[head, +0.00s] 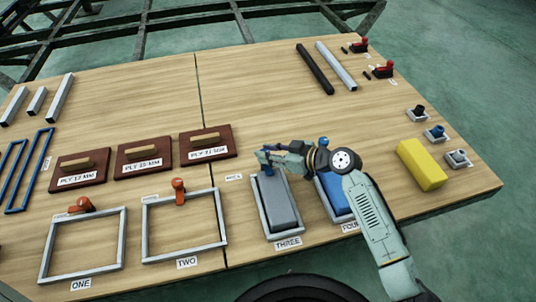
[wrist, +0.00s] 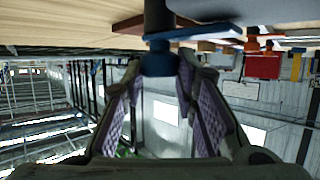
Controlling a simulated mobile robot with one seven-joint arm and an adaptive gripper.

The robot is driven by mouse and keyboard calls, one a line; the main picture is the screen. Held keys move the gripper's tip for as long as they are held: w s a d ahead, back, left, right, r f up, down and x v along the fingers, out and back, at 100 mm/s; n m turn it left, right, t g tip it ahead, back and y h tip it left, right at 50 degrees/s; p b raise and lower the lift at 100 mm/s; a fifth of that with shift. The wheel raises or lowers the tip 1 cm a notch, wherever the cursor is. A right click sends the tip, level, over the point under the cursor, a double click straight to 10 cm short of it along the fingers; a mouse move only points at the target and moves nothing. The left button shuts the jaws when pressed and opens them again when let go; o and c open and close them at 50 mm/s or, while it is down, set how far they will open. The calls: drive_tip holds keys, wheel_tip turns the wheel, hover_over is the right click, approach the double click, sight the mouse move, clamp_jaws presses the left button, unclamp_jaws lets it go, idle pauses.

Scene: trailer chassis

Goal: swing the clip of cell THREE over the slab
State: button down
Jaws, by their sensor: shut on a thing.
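Cell THREE (head: 299,233) is a grey frame with a grey slab (head: 283,207) lying in it. Its blue clip (head: 268,171) is at the far end of the slab, partly hidden by my gripper. My gripper (head: 263,157) reaches in from the right, low over the board, and is shut on the clip. In the wrist view the fingers (wrist: 160,85) close around the clip's blue knob (wrist: 159,62), with a flat blue arm (wrist: 200,35) beside it. I cannot tell how far the arm lies over the slab.
Cell FOUR, right of THREE, holds a blue slab (head: 333,194) with its own blue clip (head: 323,141), close to my arm. Empty frames ONE (head: 124,245) and TWO (head: 222,220) have orange clips. Brown PLY boards (head: 207,154) lie behind. A yellow block (head: 421,164) is at right.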

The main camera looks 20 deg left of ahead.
drive_tip(key=shift+d+f, duration=0.1)
drive_tip(key=shift+f, duration=0.1)
drive_tip(key=c, duration=1.5)
unclamp_jaws()
drive_tip(key=shift+o, duration=1)
drive_tip(key=shift+r, duration=0.1)
drive_tip(key=v, duration=1.2)
drive_tip(key=shift+w+r, duration=0.1)
